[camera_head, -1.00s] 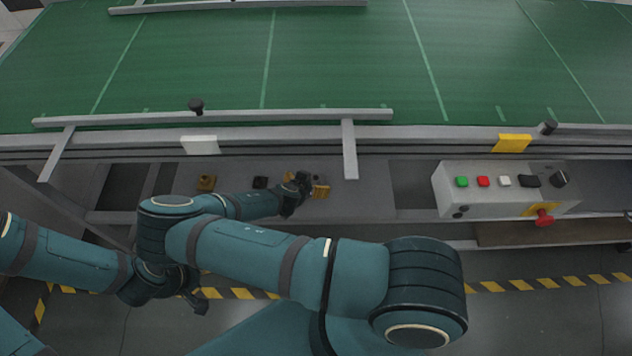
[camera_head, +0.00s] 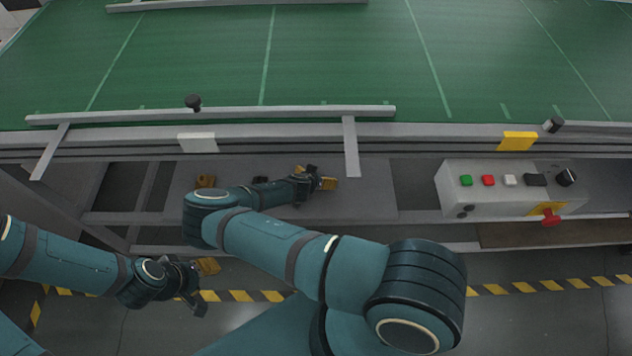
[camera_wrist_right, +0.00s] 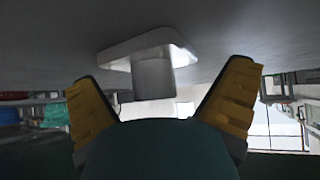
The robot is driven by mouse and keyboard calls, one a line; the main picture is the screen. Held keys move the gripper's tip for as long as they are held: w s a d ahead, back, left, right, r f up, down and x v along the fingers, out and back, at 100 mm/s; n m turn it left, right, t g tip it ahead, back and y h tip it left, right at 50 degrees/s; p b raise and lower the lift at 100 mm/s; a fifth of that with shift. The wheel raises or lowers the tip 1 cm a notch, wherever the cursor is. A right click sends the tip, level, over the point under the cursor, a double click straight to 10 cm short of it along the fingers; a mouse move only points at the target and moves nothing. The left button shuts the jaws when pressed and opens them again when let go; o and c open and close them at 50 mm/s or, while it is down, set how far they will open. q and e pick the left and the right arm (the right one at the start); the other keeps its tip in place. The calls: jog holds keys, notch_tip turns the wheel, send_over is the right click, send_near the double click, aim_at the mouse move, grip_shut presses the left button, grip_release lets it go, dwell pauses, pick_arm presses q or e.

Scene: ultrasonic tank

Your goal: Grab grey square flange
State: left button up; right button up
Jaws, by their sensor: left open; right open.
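The grey square flange (camera_wrist_right: 152,66) shows in the right wrist view, a square plate with rounded corners and a short round stub. Its plate is at the grey surface and the stub points away from it. My right gripper (camera_wrist_right: 163,80) is open, its two yellow fingers spread on either side of the flange, with gaps visible. In the head view my right gripper (camera_head: 317,177) is over the grey shelf below the conveyor; I cannot make out the flange there. My left gripper (camera_head: 199,283) is open and empty, low at the left, in front of the shelf and away from the flange.
A brown part (camera_head: 205,181) and a small black part (camera_head: 260,180) sit on the shelf (camera_head: 365,195) left of my right gripper. A control box (camera_head: 510,190) with buttons stands to the right. The conveyor's front rail (camera_head: 220,115) runs above the shelf.

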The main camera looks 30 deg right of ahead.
jog(key=c, duration=1.4)
jog(key=shift+s, duration=0.1)
grip_shut()
jog(key=shift+a+f, duration=0.1)
